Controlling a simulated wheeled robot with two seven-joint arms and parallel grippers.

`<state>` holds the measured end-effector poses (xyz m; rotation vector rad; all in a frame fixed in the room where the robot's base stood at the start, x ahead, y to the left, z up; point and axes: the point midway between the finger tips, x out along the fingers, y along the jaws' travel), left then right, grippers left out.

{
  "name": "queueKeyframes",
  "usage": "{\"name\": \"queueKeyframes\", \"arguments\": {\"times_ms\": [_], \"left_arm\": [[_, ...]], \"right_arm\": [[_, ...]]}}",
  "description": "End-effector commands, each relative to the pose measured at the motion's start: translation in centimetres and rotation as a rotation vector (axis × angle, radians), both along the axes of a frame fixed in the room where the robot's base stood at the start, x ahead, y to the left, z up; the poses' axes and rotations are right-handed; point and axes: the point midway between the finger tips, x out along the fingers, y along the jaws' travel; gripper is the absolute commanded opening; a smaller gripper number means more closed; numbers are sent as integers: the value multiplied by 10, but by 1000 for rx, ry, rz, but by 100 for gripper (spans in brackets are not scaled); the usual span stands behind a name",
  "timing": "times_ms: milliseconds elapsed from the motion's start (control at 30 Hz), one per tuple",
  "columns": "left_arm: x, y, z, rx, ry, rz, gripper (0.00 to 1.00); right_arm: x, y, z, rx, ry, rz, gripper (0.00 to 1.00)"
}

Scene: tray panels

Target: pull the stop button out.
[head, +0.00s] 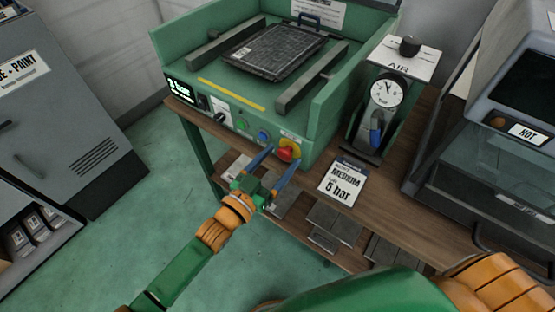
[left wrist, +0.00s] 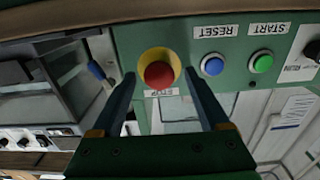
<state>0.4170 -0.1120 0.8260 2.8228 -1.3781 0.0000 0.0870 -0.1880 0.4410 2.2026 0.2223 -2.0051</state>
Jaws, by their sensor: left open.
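The red stop button (head: 285,154) sits on a yellow collar on the front panel of the green machine, at its right end. It also shows in the left wrist view (left wrist: 159,75), with a STOP label under it. My left gripper (head: 284,157) is open in front of the panel. In the left wrist view its two blue fingers (left wrist: 160,76) stand on either side of the button, with gaps between them and the red cap. I cannot tell whether the button is in or out. My right gripper is not in view.
A blue reset button (left wrist: 213,65) and a green start button (left wrist: 262,62) sit beside the stop button. An air regulator (head: 386,95) stands to the right. The green floor at left is open.

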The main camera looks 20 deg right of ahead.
Motion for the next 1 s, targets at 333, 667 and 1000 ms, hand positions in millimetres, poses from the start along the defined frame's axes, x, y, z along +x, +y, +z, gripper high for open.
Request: {"name": "queueKeyframes", "arguments": {"times_ms": [333,667,1000], "left_arm": [[0,1,-1,2,1,1,8],[-9,12,0,5,5,0,0],[-9,12,-2,3,4,0,78]], "right_arm": [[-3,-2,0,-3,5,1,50],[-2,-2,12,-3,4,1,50],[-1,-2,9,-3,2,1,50]]}}
